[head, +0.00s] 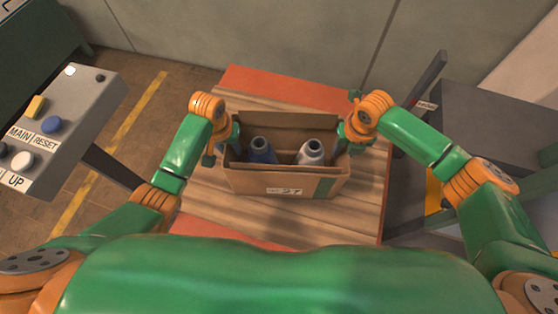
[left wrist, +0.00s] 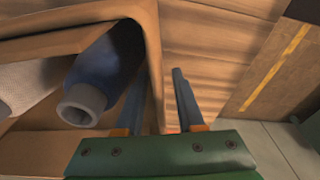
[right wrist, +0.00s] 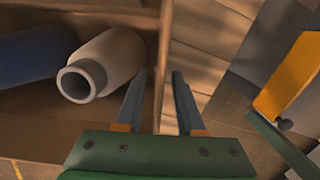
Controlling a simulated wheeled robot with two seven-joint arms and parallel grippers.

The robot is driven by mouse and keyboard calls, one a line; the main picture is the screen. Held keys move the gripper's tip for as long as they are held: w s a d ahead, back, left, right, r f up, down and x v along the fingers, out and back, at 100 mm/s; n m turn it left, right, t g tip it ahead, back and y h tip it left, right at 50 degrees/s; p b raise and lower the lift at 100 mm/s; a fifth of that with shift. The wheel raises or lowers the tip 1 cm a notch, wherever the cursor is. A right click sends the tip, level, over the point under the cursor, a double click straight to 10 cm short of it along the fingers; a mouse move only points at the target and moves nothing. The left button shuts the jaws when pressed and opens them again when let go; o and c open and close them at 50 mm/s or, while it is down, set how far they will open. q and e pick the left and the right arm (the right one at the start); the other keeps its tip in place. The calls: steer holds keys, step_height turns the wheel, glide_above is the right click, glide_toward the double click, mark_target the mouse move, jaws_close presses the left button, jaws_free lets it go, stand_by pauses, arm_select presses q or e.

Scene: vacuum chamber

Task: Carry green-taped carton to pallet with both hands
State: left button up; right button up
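The open carton (head: 255,182) stands upright on a wood-planked surface with orange-red edges (head: 200,200); I cannot tell whether this is the pallet. Green tape (head: 323,187) shows at the right of its front.
A grey control panel (head: 65,125) with several buttons stands at the left. A dark grey table-like block (head: 490,125) stands at the right. A concrete wall (head: 250,40) is behind. Yellow lines (head: 120,135) mark the floor on the left.

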arm_select(q)
steer(key=r, duration=0.9)
steer(key=shift+s+r, duration=0.2)
steer(key=shift+s, duration=0.15)
arm_select(e)
steer(key=shift+s, duration=0.1)
arm_select(q)
steer(key=shift+s+r, duration=0.25)
steer(key=shift+r, duration=0.15)
arm_select(e)
steer(key=shift+r, duration=0.15)
arm_select(q)
steer(key=shift+s, duration=0.1)
arm_select(e)
steer(key=r, duration=0.4)
steer(key=s+r, duration=0.1)
steer(key=r, duration=0.6)
steer(key=shift+s+r, duration=0.15)
steer(key=shift+r, duration=0.2)
arm_select(q)
steer(key=shift+s, duration=0.1)
arm_select(e)
steer(key=shift+s+f, duration=0.1)
